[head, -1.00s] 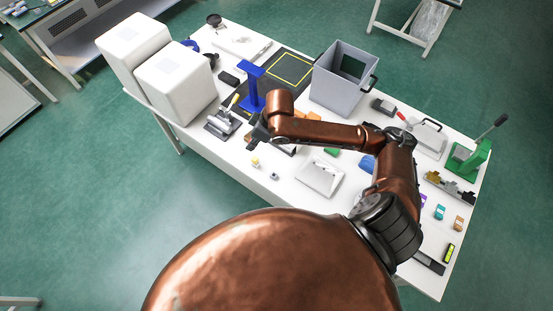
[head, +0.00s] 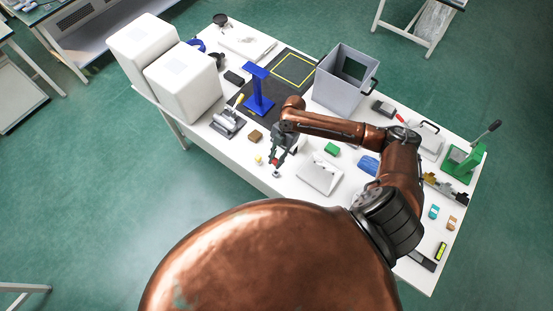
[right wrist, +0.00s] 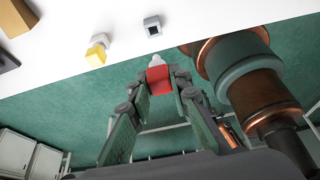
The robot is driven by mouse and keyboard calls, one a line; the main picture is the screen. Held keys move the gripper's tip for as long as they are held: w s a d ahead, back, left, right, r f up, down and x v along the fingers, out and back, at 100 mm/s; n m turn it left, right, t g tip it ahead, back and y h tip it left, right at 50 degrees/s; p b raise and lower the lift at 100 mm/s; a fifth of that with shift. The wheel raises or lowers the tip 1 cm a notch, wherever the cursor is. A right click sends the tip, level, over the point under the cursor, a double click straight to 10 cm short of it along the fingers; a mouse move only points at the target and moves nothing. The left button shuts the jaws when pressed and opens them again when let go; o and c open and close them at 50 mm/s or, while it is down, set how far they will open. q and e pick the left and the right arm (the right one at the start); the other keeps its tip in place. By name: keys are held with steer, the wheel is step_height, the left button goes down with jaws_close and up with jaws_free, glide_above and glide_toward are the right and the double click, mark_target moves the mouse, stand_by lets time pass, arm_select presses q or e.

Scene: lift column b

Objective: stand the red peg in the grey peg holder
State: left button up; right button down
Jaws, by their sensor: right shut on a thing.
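The red peg (right wrist: 158,80) is between the fingers of my right gripper (right wrist: 158,84), which is shut on it. A pale end shows just beyond the red part. In the head view the red peg (head: 275,161) is a small red spot at the fingertips of my right gripper (head: 275,160). The grey peg holder (right wrist: 152,27) is a small block with a dark square opening, on the white table beyond the peg. In the head view the holder (head: 277,173) is just below the fingertips in the picture. The peg looks apart from the holder. My left gripper is not in view.
A yellow piece (right wrist: 97,52) stands left of the holder. A brown block (head: 255,136) lies farther left. A white angled fixture (head: 320,174) is to the right. A blue stand (head: 259,92) and grey bin (head: 343,80) are farther back. The table's front edge is close to the holder.

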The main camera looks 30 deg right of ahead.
steer(key=shift+r, duration=0.1)
steer(key=shift+p, duration=0.3)
steer(key=b, duration=0.3)
glide_above(274, 175)
steer(key=d, duration=0.1)
steer(key=shift+w+d+f, duration=0.1)
steer(key=shift+w+f, duration=0.05)
steer(key=shift+f, duration=1.3)
steer(key=shift+w+d+f, duration=0.1)
steer(key=shift+f, duration=1.4)
steer(key=shift+f, duration=0.2)
steer(key=shift+f, duration=0.35)
steer(key=shift+f, duration=0.9)
steer(key=c, duration=1.7)
jaws_free()
